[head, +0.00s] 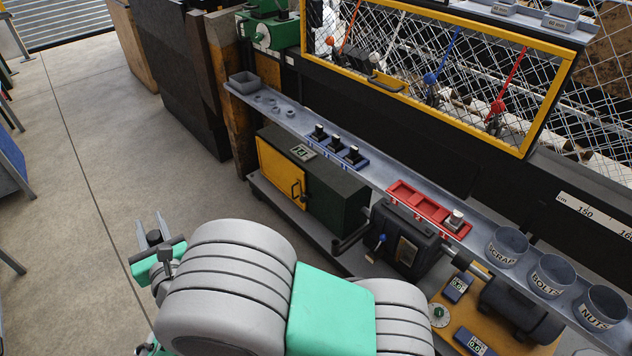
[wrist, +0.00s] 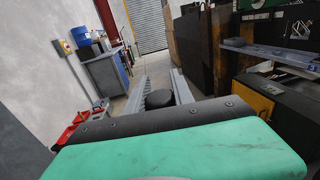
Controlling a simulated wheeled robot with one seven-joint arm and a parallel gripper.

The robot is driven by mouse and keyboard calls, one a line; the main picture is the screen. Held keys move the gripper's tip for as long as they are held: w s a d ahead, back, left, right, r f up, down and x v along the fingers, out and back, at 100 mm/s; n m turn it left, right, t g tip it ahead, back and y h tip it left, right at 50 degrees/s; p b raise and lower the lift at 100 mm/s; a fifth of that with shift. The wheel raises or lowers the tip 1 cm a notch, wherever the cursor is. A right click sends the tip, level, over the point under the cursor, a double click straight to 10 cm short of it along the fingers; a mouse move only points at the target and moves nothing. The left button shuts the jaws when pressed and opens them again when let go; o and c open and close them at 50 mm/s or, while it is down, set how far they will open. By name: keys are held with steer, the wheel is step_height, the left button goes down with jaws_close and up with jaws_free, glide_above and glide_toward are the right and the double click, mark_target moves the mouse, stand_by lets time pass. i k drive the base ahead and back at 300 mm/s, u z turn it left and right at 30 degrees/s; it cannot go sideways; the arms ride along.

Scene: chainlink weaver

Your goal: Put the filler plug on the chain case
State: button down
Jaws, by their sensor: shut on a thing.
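My gripper (head: 152,232) is at the left of the head view, away from the bench over the open floor. In the wrist view its two grey fingers (wrist: 160,88) are shut on a small dark round-topped piece, which I take to be the filler plug (wrist: 184,95). The plug is small and partly hidden by the gripper in the head view. On the low shelf stand a dark box with a blue-knobbed lever (head: 405,240) and a green box with a yellow door (head: 310,185). I cannot tell for sure which one is the chain case.
A long narrow shelf (head: 375,176) holds a blue tray (head: 354,160) with several black-topped pieces, a red tray (head: 412,198) and labelled cups (head: 507,246). Yellow-framed mesh (head: 450,112) stands behind. Open concrete floor (head: 90,130) lies to the left.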

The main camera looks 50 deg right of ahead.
mark_target(338, 180)
steer(key=z, duration=0.85)
steer(key=i, duration=1.4)
steer(key=u, duration=0.25)
